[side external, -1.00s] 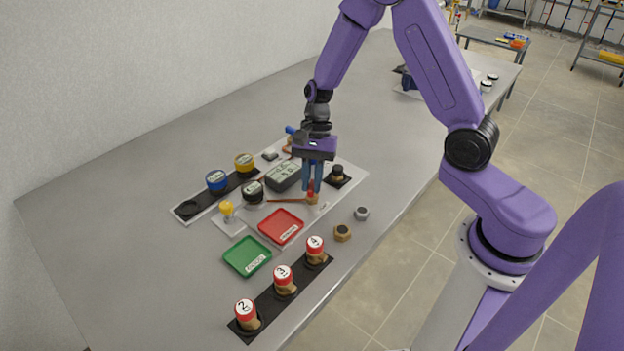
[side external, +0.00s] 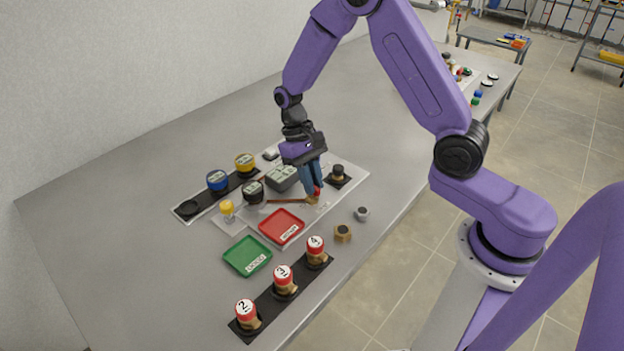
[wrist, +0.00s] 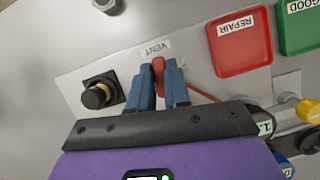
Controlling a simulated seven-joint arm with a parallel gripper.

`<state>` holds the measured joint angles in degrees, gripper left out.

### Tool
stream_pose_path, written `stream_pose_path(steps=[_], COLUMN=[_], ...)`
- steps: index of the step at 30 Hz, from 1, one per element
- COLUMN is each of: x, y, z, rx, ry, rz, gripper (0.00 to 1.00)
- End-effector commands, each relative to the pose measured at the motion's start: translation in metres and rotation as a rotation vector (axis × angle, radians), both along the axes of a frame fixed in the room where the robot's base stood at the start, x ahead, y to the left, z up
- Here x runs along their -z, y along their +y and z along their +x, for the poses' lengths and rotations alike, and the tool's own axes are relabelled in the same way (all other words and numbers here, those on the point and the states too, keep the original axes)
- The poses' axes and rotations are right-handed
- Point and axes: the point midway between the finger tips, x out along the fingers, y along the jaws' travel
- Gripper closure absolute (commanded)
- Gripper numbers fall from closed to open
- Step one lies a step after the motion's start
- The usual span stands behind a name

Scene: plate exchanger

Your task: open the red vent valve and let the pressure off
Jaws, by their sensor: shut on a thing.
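The red vent valve (wrist: 158,66) stands between my gripper's fingers in the wrist view, beside the VENT label (wrist: 157,45). It also shows as a small red piece over a brass body in the side view (side external: 317,192). My gripper (wrist: 159,78) is shut on the red valve handle, with a blue finger on each side. In the side view my gripper (side external: 315,188) reaches down to the valve with a tilted wrist. A copper-coloured pipe (side external: 285,201) runs from the valve to the left. The fingers partly hide the handle and the valve body.
A red REPAIR tray (side external: 281,227) and a green tray (side external: 247,256) lie near the valve. A black knob (side external: 338,173) stands just right of it. Several red-capped pieces stand in a black rack (side external: 267,309) in front. Loose nuts (side external: 342,233) lie at the right.

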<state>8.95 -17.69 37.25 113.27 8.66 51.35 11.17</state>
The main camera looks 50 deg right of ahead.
Motion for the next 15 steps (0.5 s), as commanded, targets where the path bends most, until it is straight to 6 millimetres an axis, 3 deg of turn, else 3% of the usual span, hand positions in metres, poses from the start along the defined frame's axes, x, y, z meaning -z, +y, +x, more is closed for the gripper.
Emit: stream_pose_path(steps=[15], x=[-0.0001], y=[0.0], z=[0.0002], rx=[-0.171], ry=[-0.001], rz=[-0.001], gripper=[1.0])
